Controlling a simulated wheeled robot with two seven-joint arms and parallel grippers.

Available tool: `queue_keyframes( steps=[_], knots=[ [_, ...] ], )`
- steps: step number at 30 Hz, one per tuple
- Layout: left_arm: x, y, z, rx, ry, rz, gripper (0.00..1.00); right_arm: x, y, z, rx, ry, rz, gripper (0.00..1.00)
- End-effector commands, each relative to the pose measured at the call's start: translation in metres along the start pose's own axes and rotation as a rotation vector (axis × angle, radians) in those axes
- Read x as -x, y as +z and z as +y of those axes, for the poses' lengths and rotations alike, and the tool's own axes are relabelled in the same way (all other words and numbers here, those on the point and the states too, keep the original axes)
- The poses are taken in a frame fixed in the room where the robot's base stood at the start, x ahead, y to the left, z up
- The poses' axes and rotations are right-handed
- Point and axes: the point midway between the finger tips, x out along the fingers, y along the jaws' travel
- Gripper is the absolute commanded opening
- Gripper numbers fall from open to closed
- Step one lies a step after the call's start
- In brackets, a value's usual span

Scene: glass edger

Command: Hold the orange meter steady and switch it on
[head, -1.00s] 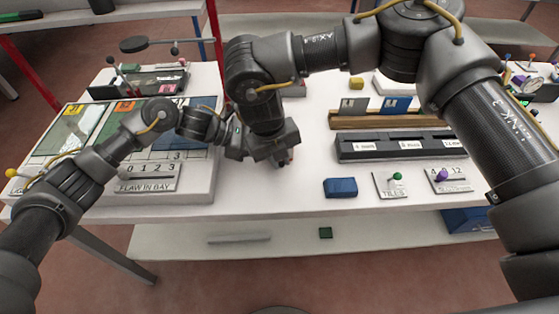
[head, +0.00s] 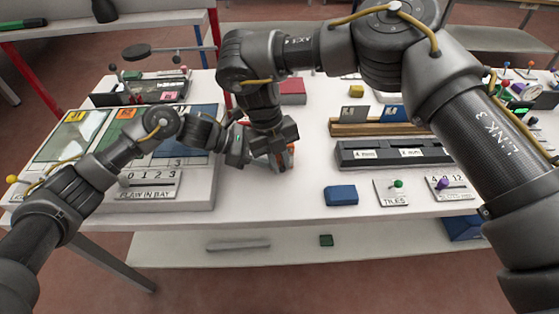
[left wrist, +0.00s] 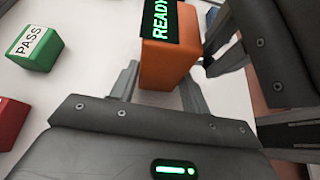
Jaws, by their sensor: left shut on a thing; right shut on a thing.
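The orange meter (left wrist: 168,62) shows in the left wrist view, with a dark screen (left wrist: 160,20) lit with green letters reading READY. My left gripper (left wrist: 160,88) has a finger on each side of its near end and is shut on it. My right gripper (left wrist: 212,48) is at the meter's right side in that view, its jaws closed on the meter; the exact contact is partly hidden. In the head view, a sliver of the orange meter (head: 291,149) shows beside my right gripper (head: 277,163), which points down at the table.
A green PASS block (left wrist: 35,47) and a red block (left wrist: 12,110) lie left in the left wrist view. In the head view, a blue block (head: 341,195), the TILES plate (head: 393,200) and a dark slotted rack (head: 390,155) stand right of the grippers.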

Motion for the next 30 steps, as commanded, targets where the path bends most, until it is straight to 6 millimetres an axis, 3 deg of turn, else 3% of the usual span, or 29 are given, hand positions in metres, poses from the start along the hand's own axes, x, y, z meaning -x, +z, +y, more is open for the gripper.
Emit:
queue_keyframes(
  steps=[1,6,17,30],
  knots=[
    [-0.001,-0.001,-0.001,0.0,-0.003,0.001,0.34,0.001,0.001,-0.001,-0.002,-0.001,-0.003,0.18],
    [-0.001,-0.001,-0.001,0.0,-0.003,0.001,0.33,0.001,0.001,0.0,-0.001,0.0,-0.003,0.38],
    [-0.001,0.0,-0.001,0.0,-0.002,0.001,0.33,0.008,0.001,0.0,0.0,-0.001,-0.005,0.38],
    [-0.001,0.0,-0.001,0.0,-0.002,0.0,0.33,0.093,0.001,0.0,-0.003,-0.004,-0.008,0.38]
  ],
)
